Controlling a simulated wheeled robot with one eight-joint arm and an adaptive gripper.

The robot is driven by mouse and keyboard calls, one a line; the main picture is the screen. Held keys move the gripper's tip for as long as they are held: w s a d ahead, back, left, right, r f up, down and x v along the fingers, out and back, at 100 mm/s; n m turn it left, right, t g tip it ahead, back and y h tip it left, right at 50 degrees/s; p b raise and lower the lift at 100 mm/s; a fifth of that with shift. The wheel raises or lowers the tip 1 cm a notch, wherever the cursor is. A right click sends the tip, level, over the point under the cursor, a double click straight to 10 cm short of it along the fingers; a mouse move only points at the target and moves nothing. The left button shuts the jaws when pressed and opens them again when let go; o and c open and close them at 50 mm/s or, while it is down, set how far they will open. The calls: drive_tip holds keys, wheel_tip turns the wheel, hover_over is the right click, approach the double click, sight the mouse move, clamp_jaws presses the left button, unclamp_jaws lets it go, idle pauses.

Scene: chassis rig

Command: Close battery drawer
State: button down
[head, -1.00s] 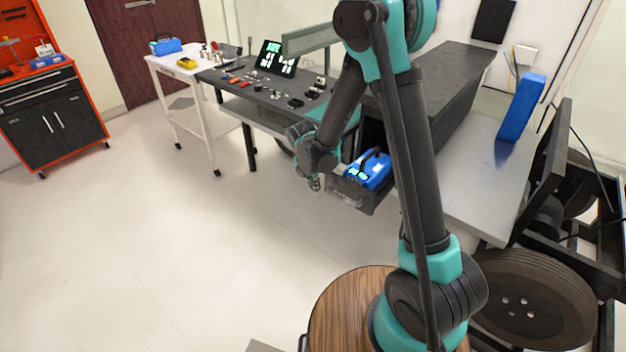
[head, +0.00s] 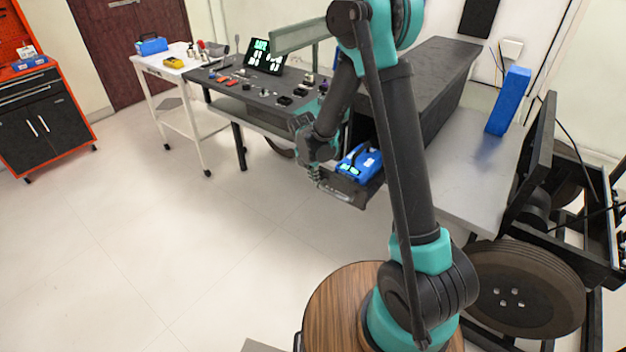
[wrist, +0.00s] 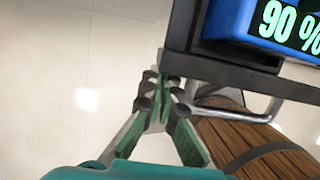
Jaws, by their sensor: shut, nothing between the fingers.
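The battery drawer (head: 346,190) is a dark tray standing out from under the dark bench. It also shows in the wrist view (wrist: 221,72), with a silver bar handle (wrist: 262,114) along its front. A blue battery (head: 361,162) with a dark carry handle lies in the drawer. Its green display reads 90 % in the wrist view (wrist: 245,24). My gripper (head: 316,172) is at the drawer's left front corner in the head view. In the wrist view its fingers (wrist: 168,82) are shut and empty, with the tips at the drawer's corner; I cannot tell whether they touch.
A black table (head: 240,84) with small parts and a screen (head: 266,56) stands behind my arm. A grey worktop (head: 475,185) and a large dark wheel (head: 525,292) are at right. A white trolley (head: 185,60) stands at back left. The floor at left is clear.

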drive_tip(key=w+d, duration=0.3)
drive_tip(key=w, duration=0.2)
drive_tip(key=w+d, duration=0.4)
drive_tip(key=w, duration=0.1)
drive_tip(key=w+d, duration=0.4)
drive_tip(key=w, duration=0.1)
drive_tip(key=shift+w, duration=0.1)
